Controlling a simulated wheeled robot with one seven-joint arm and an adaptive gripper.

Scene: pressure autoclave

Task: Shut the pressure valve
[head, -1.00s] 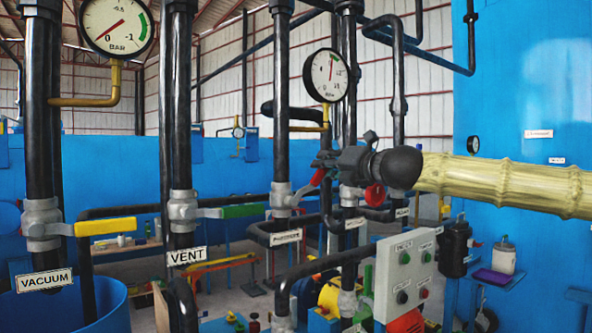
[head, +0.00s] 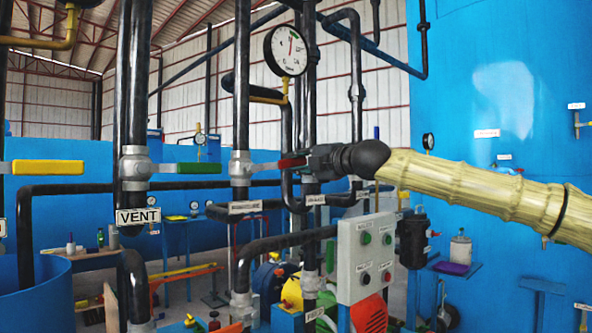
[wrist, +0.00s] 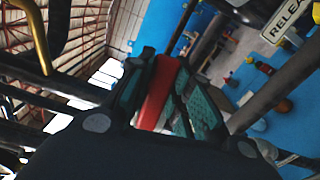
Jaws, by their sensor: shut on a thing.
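The pressure valve (head: 241,166) is a grey valve body on a black vertical pipe, above a label reading PRESSURE (head: 244,207). Its red lever (head: 290,163) points right, nearly level and across the pipe. My gripper (head: 305,161) is shut on the outer part of this lever, coming from the right. In the wrist view the red lever (wrist: 160,92) lies between the dark finger pads. The fingers hide the lever's tip in the head view.
The vent valve with its green lever (head: 188,168) stands just left. A yellow lever (head: 48,167) is farther left. A pressure gauge (head: 286,50) hangs above my gripper. A grey control box (head: 366,258) stands below. Several black pipes crowd the gripper.

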